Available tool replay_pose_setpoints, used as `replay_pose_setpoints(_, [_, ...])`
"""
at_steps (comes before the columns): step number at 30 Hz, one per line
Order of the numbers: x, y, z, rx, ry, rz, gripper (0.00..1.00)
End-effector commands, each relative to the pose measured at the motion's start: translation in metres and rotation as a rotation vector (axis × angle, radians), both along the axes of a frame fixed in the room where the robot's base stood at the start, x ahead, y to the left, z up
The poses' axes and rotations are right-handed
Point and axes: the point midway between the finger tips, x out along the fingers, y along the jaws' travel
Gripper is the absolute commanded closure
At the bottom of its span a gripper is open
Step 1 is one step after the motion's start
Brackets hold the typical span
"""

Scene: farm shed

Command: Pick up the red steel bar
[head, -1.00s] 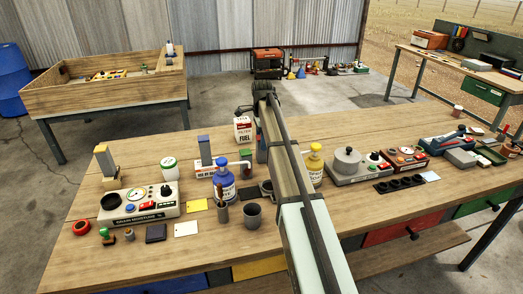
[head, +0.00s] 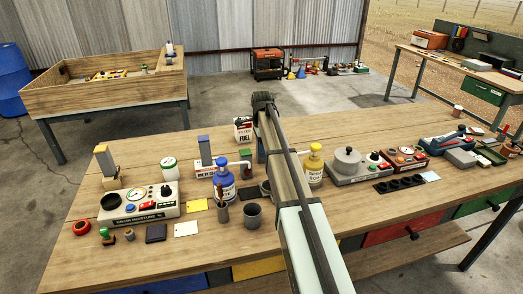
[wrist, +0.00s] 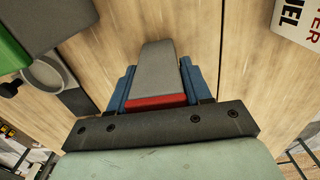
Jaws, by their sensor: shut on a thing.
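In the wrist view my gripper (wrist: 160,78) has its blue fingers on both sides of a grey bar with a red end, the red steel bar (wrist: 157,101). The red end is nearest my palm, and the grey part reaches away between the fingers. My gripper is shut on it. The wrist view does not show clearly whether the bar's far end touches anything. In the head view my arm covers most of the gripper and the bar.
A bar with a blue top (head: 205,150), a blue bottle (head: 224,185) and a grey cup (head: 252,216) are left of my arm.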

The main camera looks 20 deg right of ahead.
Motion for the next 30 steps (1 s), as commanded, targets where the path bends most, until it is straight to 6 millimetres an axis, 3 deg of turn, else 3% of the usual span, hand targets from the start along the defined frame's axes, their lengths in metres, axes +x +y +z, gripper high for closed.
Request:
replay_pose_setpoints(8, [0.000, 0.000, 0.000, 0.000, 0.000, 0.000, 0.93])
replay_pose_setpoints(17, [0.000, 0.000, 0.004, 0.000, -0.001, 0.000, 0.93])
replay_pose_setpoints(30, [0.001, 0.000, 0.072, 0.000, -0.002, 0.000, 0.93])
